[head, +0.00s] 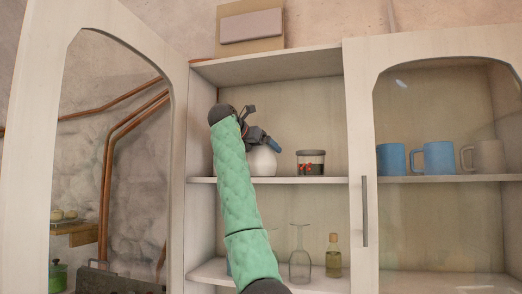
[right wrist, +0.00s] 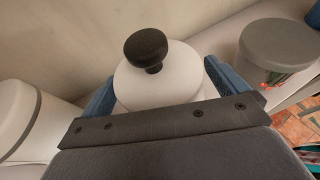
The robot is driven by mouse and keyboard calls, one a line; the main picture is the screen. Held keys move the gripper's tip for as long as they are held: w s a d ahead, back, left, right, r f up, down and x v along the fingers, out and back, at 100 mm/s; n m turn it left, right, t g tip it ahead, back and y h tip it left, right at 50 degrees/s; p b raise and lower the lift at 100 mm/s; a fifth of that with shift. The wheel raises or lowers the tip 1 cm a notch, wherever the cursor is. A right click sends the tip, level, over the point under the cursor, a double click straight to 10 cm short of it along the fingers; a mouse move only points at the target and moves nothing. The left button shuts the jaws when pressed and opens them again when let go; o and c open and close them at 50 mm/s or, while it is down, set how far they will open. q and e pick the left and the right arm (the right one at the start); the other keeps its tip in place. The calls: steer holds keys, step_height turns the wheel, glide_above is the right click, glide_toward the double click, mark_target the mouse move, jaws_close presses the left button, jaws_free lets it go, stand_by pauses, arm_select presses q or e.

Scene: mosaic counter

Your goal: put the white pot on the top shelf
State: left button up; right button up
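The white pot (head: 263,160) is at the cabinet's upper shelf (head: 285,181), partly hidden by my right arm and gripper. In the right wrist view the pot (right wrist: 190,75) shows its white lid and black knob, between the blue fingers. My right gripper (head: 264,142) reaches in from above and in front; its fingers look in contact with both sides of the pot. The pot's base is at about shelf height; I cannot tell whether it bears on the shelf. My left gripper is not in view.
A grey-lidded jar (head: 311,163) stands close right of the pot. Blue mugs (head: 437,158) stand behind the right glass door. A wine glass (head: 299,258) and a bottle (head: 333,256) are on the lower shelf. A white container (right wrist: 25,120) is left in the wrist view. The left door is open.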

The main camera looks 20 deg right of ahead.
steer(key=shift+r, duration=0.2)
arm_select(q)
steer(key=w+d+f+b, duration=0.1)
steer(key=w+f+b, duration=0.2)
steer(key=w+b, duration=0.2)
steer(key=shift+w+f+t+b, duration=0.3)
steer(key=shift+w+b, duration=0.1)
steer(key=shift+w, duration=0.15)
arm_select(e)
steer(key=v, duration=1.2)
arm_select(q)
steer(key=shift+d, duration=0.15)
